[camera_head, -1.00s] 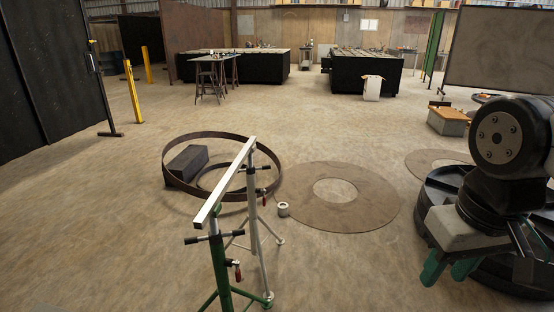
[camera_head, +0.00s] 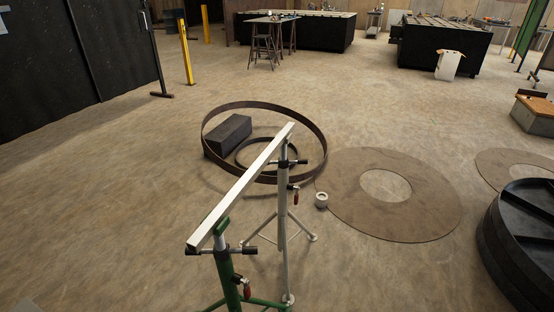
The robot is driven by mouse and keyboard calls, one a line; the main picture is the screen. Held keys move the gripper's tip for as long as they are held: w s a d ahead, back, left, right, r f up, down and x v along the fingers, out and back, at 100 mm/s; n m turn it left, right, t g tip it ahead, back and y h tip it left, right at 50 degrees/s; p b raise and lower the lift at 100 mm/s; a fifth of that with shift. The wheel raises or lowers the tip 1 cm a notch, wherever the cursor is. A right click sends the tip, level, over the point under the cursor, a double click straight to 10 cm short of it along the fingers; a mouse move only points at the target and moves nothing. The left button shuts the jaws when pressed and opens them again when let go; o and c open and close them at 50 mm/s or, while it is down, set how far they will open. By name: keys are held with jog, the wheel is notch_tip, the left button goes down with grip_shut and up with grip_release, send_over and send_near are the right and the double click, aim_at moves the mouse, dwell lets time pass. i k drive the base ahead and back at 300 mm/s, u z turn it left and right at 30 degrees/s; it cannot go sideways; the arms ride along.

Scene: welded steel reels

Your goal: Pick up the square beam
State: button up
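The square beam (camera_head: 242,187) is a long, pale, straight bar. It rests across two stands, its near end on a green stand (camera_head: 228,275) and its far end on a grey-white stand (camera_head: 283,215). It slants from lower left to upper right, above the floor. Nothing grips it. My gripper is not in this view.
Behind the beam, a large steel ring (camera_head: 212,143) lies on the floor with a dark block (camera_head: 229,135) and a smaller ring inside. A flat steel disc (camera_head: 425,205) lies to the right, with a small white cylinder (camera_head: 321,200) beside it. Black round parts (camera_head: 520,235) stand at right. Left floor is clear.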

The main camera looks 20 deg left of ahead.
aim_at(195, 244)
jog(key=u, duration=0.3)
jog(key=i, duration=0.9)
jog(key=u, duration=0.4)
